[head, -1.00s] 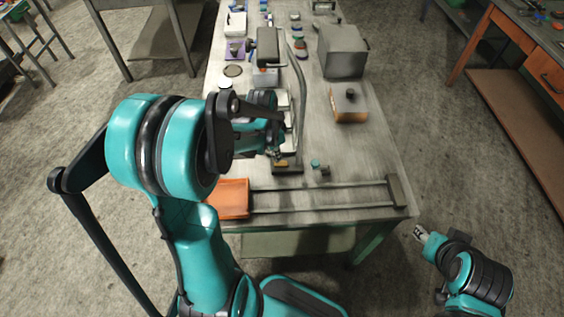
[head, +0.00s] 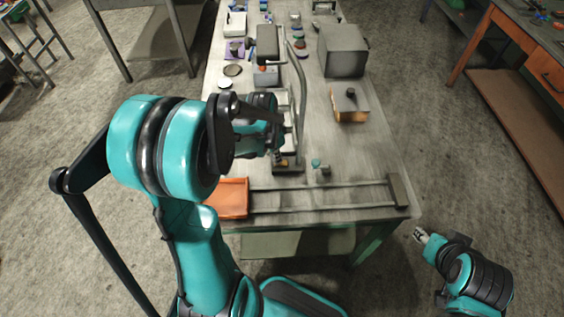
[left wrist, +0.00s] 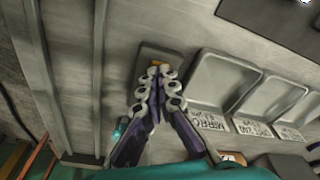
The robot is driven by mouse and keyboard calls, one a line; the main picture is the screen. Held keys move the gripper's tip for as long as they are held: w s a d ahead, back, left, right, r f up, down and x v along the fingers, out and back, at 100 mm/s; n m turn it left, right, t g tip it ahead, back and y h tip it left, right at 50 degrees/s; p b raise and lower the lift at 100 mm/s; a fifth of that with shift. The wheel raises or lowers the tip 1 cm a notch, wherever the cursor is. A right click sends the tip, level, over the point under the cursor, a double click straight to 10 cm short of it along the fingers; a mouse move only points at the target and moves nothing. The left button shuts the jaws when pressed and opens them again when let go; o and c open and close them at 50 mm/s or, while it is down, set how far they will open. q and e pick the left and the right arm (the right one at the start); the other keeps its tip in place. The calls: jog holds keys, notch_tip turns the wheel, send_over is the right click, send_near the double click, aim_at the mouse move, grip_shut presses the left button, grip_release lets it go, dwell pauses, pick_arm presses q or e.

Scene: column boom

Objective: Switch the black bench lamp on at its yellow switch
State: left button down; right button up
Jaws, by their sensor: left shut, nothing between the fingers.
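The black bench lamp stands on the left part of the bench, its dark head (head: 268,40) held over the bench by a bent grey arm (head: 301,85). Its base (head: 293,168) is near the front rails. The yellow switch (head: 284,162) sits on the base. It also shows in the left wrist view (left wrist: 157,63), partly covered by my fingertips. My left gripper (head: 279,155) is shut and empty, its tips (left wrist: 157,72) at the switch; I cannot tell if they touch. My right gripper (head: 421,235) hangs off the bench's right front corner. No light from the lamp is visible.
Grey labelled bins (left wrist: 215,80) stand close beside the lamp base. An orange tray (head: 228,198) and a railed slide (head: 398,190) lie along the front. A small teal-topped part (head: 316,163) is right of the base. A grey box (head: 342,50) and orange box (head: 349,103) stand right.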

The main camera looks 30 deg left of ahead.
pick_arm(q)
jog(key=shift+f, duration=0.25)
jog(key=shift+r, duration=0.1)
notch_tip(320, 180, up, 7)
jog(key=p, duration=0.5)
dwell(0.3)
dwell(0.4)
